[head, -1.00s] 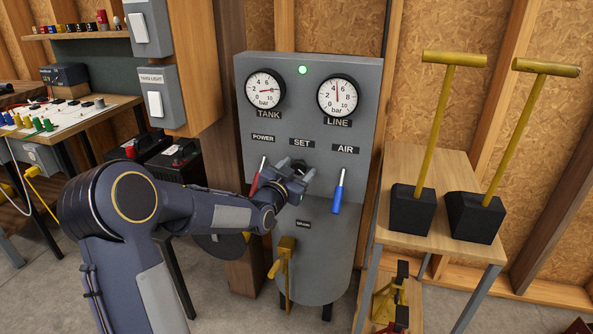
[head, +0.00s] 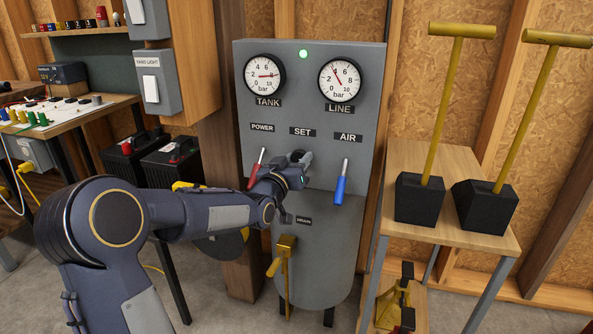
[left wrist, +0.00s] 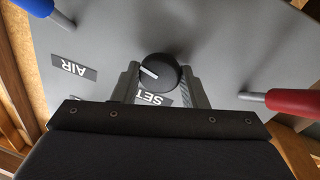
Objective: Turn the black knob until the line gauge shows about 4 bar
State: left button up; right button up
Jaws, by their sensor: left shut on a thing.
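The black knob (head: 298,155) is under the SET label on the grey panel (head: 310,118). In the head view my left gripper (head: 300,165) covers much of it. In the left wrist view the knob (left wrist: 159,73) sits between the two fingers of my left gripper (left wrist: 160,80), which is shut on it, and its white pointer line faces left and slightly up. The line gauge (head: 340,80) is at the panel's upper right. Its needle points up and a little left, close to the 4. My right gripper is not in view.
The red POWER lever (head: 254,172) and blue AIR lever (head: 341,185) flank the knob closely. A green light (head: 304,54) glows at the top. A yellow-handled valve (head: 284,255) is below. A wooden table (head: 425,225) stands at right.

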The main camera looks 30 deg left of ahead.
pick_arm(q)
jog(key=shift+d, duration=0.1)
jog(key=o, duration=0.9)
jog(key=shift+o, duration=0.2)
jog(key=s, duration=0.7)
jog(key=shift+s+d+f+p, duration=0.3)
jog(key=shift+s+d, duration=0.05)
jog(key=shift+s, duration=0.05)
jog(key=s+d+f+m+g+h, duration=0.15)
jog(key=s+d+f+g, duration=0.3)
jog(key=s, duration=0.55)
jog(key=s+d+f+g+h, duration=0.2)
jog(key=s+d+f+g, duration=0.3)
jog(key=s, duration=0.4)
jog(key=s+d+f+m+g+h, duration=0.1)
jog(key=s+d+f+g+h, duration=0.15)
jog(key=s+d, duration=0.6)
notch_tip(320, 180, up, 25)
jog(key=s+a+g+p, duration=0.1)
jog(key=s+p, duration=0.1)
jog(key=p, duration=2.4)
jog(key=shift+a, duration=0.4)
